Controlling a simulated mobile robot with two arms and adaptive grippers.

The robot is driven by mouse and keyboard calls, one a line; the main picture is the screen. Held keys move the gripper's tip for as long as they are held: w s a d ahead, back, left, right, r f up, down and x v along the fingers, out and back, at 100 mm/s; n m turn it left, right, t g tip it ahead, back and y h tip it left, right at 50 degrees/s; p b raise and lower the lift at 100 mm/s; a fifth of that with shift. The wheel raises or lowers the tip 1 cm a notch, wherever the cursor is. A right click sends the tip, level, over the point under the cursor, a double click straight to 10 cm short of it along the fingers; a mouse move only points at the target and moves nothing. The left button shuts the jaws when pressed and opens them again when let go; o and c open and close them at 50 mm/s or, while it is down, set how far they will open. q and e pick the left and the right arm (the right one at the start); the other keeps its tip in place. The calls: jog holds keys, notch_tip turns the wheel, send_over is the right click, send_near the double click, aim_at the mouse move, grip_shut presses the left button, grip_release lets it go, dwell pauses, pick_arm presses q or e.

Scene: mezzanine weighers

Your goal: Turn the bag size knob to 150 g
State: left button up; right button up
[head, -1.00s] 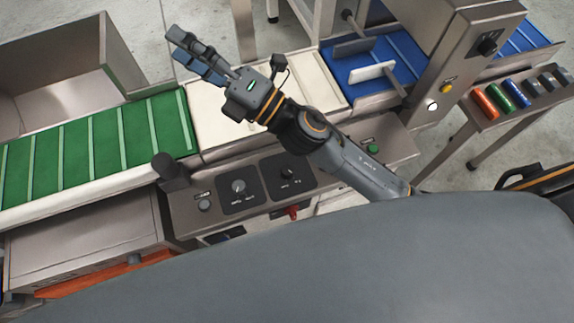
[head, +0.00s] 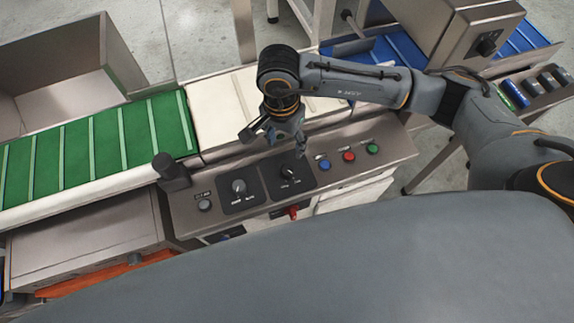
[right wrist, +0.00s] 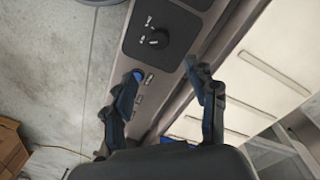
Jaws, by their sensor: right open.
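A control panel (head: 325,188) carries two dial knobs on dark square plates. The left knob (head: 238,186) is grey and the right knob (head: 288,173) is black. Their lettering is too small to read, so I cannot tell which sets bag size. My right gripper (head: 277,141) hangs over the conveyor edge just behind the right knob, fingers pointing down, apart from it. In the right wrist view, the black knob (right wrist: 157,38) sits on its dark plate beyond the open, empty fingers (right wrist: 165,90). My left gripper is not in view.
Blue (head: 324,166), red (head: 349,157) and green (head: 372,149) buttons lie right of the knobs. A dark post (head: 172,170) stands at the panel's left end. A red part (head: 292,211) juts below the front edge. A green belt (head: 100,140) runs left.

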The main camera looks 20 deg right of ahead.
aim_at(287, 169)
jog(key=f, duration=0.4)
jog(key=f+p, duration=0.1)
jog(key=f, duration=0.8)
jog(key=shift+s+d+p, duration=0.1)
jog(key=shift+s+p, duration=0.15)
jog(key=shift+p, duration=0.05)
jog(key=shift+c, duration=0.2)
jog(key=shift+r, duration=0.1)
jog(key=c, duration=1.1)
